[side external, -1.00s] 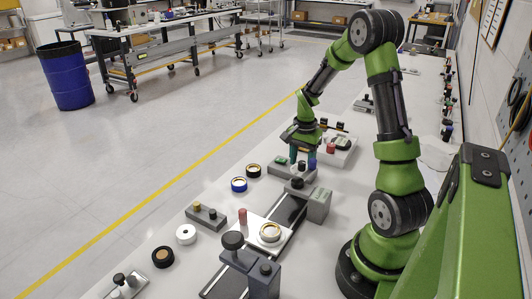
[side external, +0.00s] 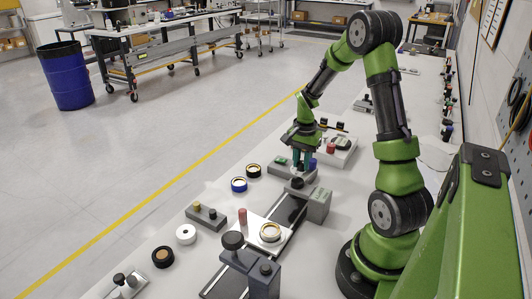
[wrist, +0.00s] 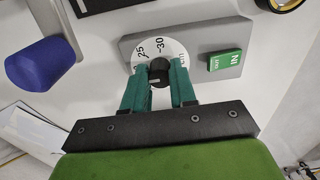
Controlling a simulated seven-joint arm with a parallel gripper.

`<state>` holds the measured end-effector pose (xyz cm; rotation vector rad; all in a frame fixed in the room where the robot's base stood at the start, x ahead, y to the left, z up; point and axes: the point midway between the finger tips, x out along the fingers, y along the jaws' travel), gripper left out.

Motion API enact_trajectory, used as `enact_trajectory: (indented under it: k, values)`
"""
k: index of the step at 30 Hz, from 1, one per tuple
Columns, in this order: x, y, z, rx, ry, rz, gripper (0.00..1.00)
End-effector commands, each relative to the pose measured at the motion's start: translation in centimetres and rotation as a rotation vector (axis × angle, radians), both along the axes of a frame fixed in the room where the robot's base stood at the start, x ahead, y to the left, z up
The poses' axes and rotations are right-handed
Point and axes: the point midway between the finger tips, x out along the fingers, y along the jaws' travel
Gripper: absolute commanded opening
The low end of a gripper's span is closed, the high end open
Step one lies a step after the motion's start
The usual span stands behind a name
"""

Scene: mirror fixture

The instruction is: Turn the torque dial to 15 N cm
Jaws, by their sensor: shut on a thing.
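The torque dial is a white disc (wrist: 169,47) with dark numbers, among them 25 and 30, and a black knob (wrist: 159,74) at its centre. It sits on a grey plate (wrist: 205,32). My gripper (wrist: 160,75) is shut on the black knob, one teal finger on each side, in the wrist view. In the side external view my gripper (side external: 302,167) points down over the same grey unit (side external: 275,169). The fingers hide part of the disc, and I cannot make out a 15 mark or the pointer's reading.
A green label block (wrist: 224,62) is on the plate, right of the dial. A blue-purple cylinder (wrist: 42,64) stands to the left. In the side external view, a dark rail (side external: 289,211) and a grey block (side external: 318,203) are close in front; rings lie left.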

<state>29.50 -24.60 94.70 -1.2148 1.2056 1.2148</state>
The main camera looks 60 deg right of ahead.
Motion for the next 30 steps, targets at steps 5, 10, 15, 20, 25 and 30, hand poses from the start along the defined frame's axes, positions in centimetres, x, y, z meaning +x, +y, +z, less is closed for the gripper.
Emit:
enact_trajectory:
  k: [5, 10, 15, 20, 25, 30]
  values:
    - [0.0, 0.02, 0.06, 0.0, 0.0, 0.077, 0.0]
    - [-0.01, 0.03, 0.07, 0.0, 0.0, 0.203, 0.0]
    - [-0.04, 0.01, 0.08, 0.0, -0.001, 0.356, 0.0]
    - [-0.06, 0.0, 0.09, 0.0, -0.001, 0.499, 0.0]
    - [-0.08, -0.01, 0.1, 0.0, -0.001, 0.631, 0.0]
    - [-0.09, -0.02, 0.1, 0.0, -0.001, 0.734, 0.0]
